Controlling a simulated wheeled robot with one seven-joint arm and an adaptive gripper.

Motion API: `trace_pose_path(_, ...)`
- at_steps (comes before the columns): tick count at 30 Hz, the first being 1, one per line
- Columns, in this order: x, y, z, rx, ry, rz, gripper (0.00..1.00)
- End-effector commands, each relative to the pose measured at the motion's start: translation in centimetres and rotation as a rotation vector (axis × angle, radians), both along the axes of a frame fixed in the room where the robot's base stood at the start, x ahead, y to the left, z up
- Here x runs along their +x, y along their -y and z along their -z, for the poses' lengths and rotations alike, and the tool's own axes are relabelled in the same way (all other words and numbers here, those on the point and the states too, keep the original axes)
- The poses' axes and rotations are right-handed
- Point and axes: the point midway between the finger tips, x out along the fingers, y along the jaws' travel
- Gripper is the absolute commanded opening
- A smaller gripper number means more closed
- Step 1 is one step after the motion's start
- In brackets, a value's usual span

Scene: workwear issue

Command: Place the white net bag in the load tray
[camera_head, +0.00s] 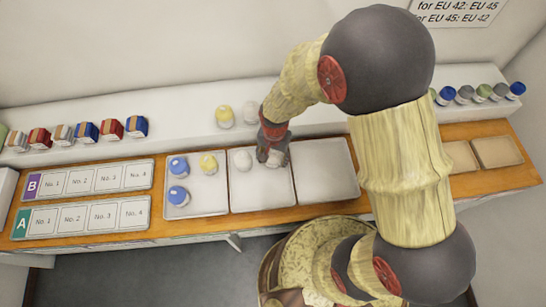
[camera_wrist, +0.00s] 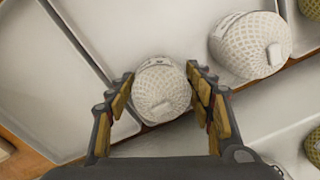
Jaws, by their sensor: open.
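A white net bag (camera_wrist: 162,92), round with a pale tag, sits between the fingers of my gripper (camera_wrist: 160,82) in the wrist view. The fingers are open on either side of it, with at most narrow gaps. In the head view my gripper (camera_head: 272,157) is low over the right part of the middle tray (camera_head: 243,202), and mostly hides this bag. The bag appears to be down in that tray, near its back edge. A second white net bag (camera_head: 242,160) lies to the left in the same tray; it also shows in the wrist view (camera_wrist: 250,45).
The left tray (camera_head: 207,207) holds two blue bags (camera_head: 178,181) and a yellow one (camera_head: 208,163). The right tray (camera_head: 325,172) looks empty. Yellow (camera_head: 224,116) and white (camera_head: 251,112) bags stand on the back ledge. Labelled boards (camera_head: 82,214) lie left.

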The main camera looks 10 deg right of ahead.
Motion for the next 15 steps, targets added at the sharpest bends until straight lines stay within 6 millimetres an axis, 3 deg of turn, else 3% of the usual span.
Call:
trace_pose_path(5, 0.1, 0.0, -1.7, 0.001, 0.004, 0.000, 0.53)
trace_pose_path(15, 0.0, 0.2, -8.5, 0.001, 0.004, 0.000, 0.53)
